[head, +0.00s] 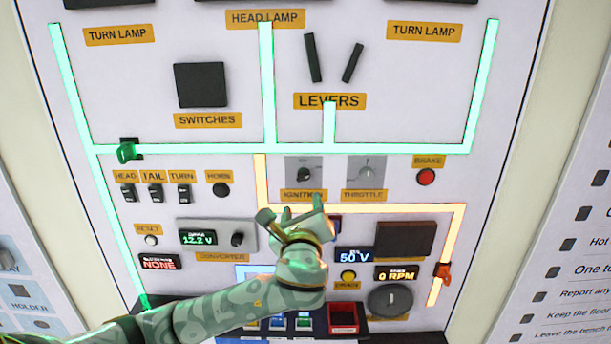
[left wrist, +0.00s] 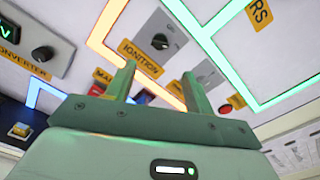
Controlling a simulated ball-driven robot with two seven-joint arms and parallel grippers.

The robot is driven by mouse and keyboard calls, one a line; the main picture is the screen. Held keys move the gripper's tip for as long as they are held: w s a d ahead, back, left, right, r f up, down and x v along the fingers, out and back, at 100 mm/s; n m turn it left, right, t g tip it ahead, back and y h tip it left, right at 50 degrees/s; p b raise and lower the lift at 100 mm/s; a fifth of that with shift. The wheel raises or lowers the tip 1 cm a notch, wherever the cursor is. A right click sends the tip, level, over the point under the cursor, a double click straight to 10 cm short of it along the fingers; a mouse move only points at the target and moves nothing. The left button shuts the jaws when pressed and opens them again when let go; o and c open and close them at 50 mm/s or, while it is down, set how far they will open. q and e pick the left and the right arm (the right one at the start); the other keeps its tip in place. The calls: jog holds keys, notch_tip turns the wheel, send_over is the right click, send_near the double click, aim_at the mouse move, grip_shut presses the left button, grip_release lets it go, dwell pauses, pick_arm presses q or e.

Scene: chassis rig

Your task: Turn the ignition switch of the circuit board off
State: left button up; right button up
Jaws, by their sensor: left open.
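The ignition switch (head: 304,174) is a dark knob on a grey plate near the middle of the upright board, above an orange IGNITION label. It also shows in the left wrist view (left wrist: 160,41), beyond the fingertips. My left gripper (head: 292,205) is open and empty, just below the ignition label, with its fingers toward the board. In the left wrist view its two fingers (left wrist: 158,82) stand apart, with the ignition knob ahead of the gap. I cannot tell the knob's exact setting. My right gripper is not in view.
The throttle (head: 367,174) sits right of the ignition, with a red brake button (head: 426,177) further right. The head, tail and turn switches (head: 155,194) are at left. A green lever (head: 126,152) and an orange lever (head: 443,272) stick out from the board.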

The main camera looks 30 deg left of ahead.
aim_at(303, 178)
pick_arm(q)
jog(key=p+x, duration=0.1)
jog(key=x, duration=1.3)
jog(key=shift+s, duration=0.1)
jog(key=c, duration=0.9)
